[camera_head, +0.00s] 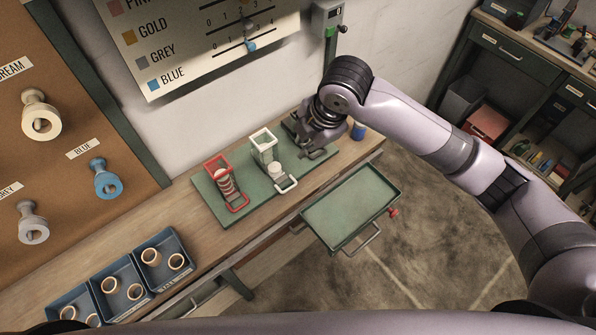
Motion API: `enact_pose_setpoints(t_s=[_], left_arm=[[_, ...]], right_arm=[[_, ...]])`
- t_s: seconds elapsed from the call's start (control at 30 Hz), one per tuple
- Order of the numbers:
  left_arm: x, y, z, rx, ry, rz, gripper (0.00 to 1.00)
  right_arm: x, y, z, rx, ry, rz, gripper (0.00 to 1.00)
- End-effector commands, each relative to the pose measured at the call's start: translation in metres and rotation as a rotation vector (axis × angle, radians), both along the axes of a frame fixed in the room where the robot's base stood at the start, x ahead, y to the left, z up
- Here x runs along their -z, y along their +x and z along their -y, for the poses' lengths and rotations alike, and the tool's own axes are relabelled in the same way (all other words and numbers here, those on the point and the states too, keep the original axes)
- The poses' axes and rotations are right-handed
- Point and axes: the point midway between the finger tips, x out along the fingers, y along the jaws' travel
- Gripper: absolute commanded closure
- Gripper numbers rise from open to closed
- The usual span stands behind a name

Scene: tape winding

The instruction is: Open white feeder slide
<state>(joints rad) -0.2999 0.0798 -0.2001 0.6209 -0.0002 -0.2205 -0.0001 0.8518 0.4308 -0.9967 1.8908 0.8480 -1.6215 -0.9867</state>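The white feeder (264,147) stands on a green mat (246,205) on the wooden bench, right of a red feeder (222,178). A pale round piece (275,168) shows at its lower front, and its white loop-shaped slide handle (287,184) sticks out toward the bench's front edge. My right gripper (314,153) is just right of the white feeder, pointing down and apart from the handle. Its fingers are dark and small, and I cannot tell whether they are open. It hides part of the mat's right end. My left gripper is out of view.
A green tray (390,188) with a handle juts out in front of the bench. A blue cup (359,131) stands right of my gripper. Blue bins (165,287) with several tan rings are at front left. Spools hang on the brown board (70,200).

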Motion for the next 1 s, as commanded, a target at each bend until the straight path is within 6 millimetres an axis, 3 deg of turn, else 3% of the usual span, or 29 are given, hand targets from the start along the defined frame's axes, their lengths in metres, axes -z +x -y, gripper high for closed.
enact_pose_setpoints(t_s=[0.03,0.1,0.27,0.4,0.6,0.73,0.87,1.0], left_arm=[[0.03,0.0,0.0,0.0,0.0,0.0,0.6],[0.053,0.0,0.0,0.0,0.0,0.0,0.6],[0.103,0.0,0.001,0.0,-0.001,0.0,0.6],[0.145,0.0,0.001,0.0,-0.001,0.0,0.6],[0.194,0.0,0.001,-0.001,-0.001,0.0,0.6],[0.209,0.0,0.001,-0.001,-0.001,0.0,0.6],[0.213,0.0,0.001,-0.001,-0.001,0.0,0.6],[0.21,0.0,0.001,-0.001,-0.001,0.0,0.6]], right_arm=[[0.049,0.001,0.002,0.047,0.055,0.032,0.84],[0.089,0.009,0.006,0.116,0.143,0.12,0.84],[0.159,0.015,0.027,0.228,0.3,0.351,0.84],[0.205,-0.001,0.051,0.24,0.39,0.554,0.84],[0.241,-0.051,0.066,0.113,0.469,0.776,0.84],[0.249,-0.081,0.064,0.016,0.499,0.844,0.84],[0.25,-0.095,0.061,-0.035,0.514,0.869,0.84],[0.248,-0.09,0.056,-0.043,0.517,0.879,0.84]])
